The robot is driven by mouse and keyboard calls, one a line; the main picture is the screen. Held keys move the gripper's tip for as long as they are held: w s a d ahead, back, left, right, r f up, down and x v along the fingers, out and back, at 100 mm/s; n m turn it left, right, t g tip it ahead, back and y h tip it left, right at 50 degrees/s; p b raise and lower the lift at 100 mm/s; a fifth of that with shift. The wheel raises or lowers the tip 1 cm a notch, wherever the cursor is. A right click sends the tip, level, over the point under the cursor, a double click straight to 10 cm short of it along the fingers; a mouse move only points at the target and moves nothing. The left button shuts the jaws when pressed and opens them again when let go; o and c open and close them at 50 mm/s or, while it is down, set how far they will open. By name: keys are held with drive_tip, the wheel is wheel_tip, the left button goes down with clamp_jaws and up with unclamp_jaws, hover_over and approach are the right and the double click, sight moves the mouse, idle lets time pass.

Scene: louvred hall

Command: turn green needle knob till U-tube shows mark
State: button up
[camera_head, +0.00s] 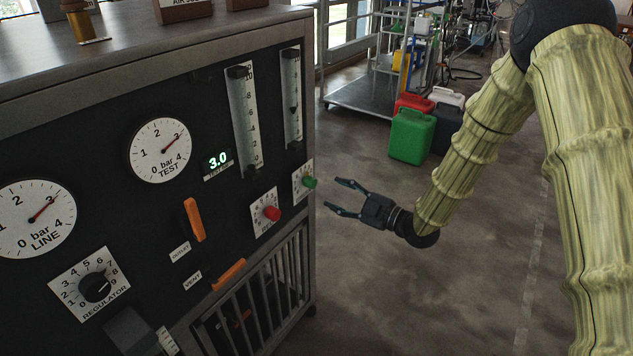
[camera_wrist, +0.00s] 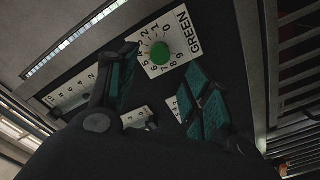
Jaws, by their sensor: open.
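The green knob (camera_head: 309,182) sits on a white dial plate at the right edge of the dark panel. In the wrist view the green knob (camera_wrist: 159,53) is face-on, ringed by numbers, beside the word GREEN. My gripper (camera_head: 333,194) is open and empty, just right of the knob, its fingers pointing at the panel. In the wrist view its two fingers (camera_wrist: 163,72) lie to either side below the knob, apart from it. Two upright scaled tubes, a left one (camera_head: 245,115) and a right one (camera_head: 292,90), are on the panel; I cannot identify a U-tube.
A red knob (camera_head: 271,213) is left of the green one. Orange handles, an upper one (camera_head: 194,219) and a lower one (camera_head: 229,274), stick out further left. A display (camera_head: 218,163) reads 3.0. Jerrycans (camera_head: 411,135) stand behind on the floor.

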sight(315, 184)
drive_tip(key=shift+x, duration=3.85)
drive_tip(key=shift+a, duration=0.1)
drive_tip(key=shift+b+x, duration=0.35)
drive_tip(key=shift+x, duration=0.5)
clamp_jaws()
